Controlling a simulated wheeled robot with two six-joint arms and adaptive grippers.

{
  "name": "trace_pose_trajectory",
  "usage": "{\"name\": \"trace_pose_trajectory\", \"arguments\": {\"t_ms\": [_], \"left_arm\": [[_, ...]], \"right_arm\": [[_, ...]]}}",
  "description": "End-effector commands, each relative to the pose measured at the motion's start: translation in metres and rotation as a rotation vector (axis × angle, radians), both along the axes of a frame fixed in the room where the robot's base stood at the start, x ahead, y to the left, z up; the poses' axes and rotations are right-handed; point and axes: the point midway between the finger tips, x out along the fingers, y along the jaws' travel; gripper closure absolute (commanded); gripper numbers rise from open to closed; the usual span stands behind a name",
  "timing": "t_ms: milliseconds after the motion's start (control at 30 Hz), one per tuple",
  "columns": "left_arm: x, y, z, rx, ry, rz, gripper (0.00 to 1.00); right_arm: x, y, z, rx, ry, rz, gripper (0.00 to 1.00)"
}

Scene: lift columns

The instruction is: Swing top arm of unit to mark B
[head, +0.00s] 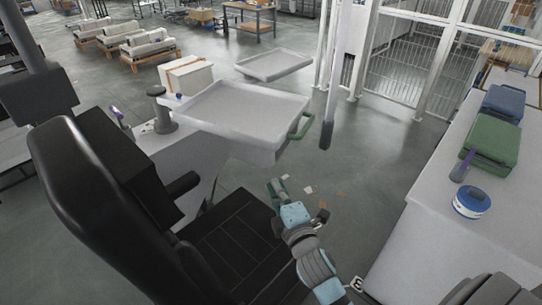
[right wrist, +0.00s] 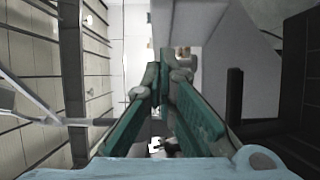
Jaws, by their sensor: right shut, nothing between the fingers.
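A unit with a pale tray (head: 235,108) stands in the upper middle of the head view. The tray has a green handle (head: 301,126) at its right front corner. A second pale tray (head: 272,64) shows behind it. I cannot make out a mark B or which arm is the top one. My right gripper (head: 277,188) is below and in front of the green handle, apart from it, over the floor beside the chair seat. In the right wrist view its green fingers (right wrist: 163,80) are shut and empty. My left gripper is not in view.
A black chair (head: 100,190) fills the left and lower middle. At right a pale counter (head: 418,230) carries a green case (head: 492,140), a blue case (head: 505,101) and a round blue-and-white container (head: 471,202). A hanging pale post (head: 329,95) is right of the tray.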

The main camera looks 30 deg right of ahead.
Motion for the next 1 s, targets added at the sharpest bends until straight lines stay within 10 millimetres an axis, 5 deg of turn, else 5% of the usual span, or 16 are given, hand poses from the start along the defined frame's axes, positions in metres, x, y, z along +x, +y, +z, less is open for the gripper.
{"name": "trace_pose_trajectory", "arguments": {"t_ms": [567, 733, 1000], "left_arm": [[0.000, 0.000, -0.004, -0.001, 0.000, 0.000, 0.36], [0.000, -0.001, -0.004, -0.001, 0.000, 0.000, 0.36], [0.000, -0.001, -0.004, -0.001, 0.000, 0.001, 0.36]], "right_arm": [[0.102, -0.017, 0.001, -0.012, -0.006, 0.003, 1.00], [0.117, -0.038, 0.001, -0.011, -0.005, 0.004, 1.00], [0.122, -0.046, 0.001, -0.008, -0.006, 0.004, 1.00]]}}
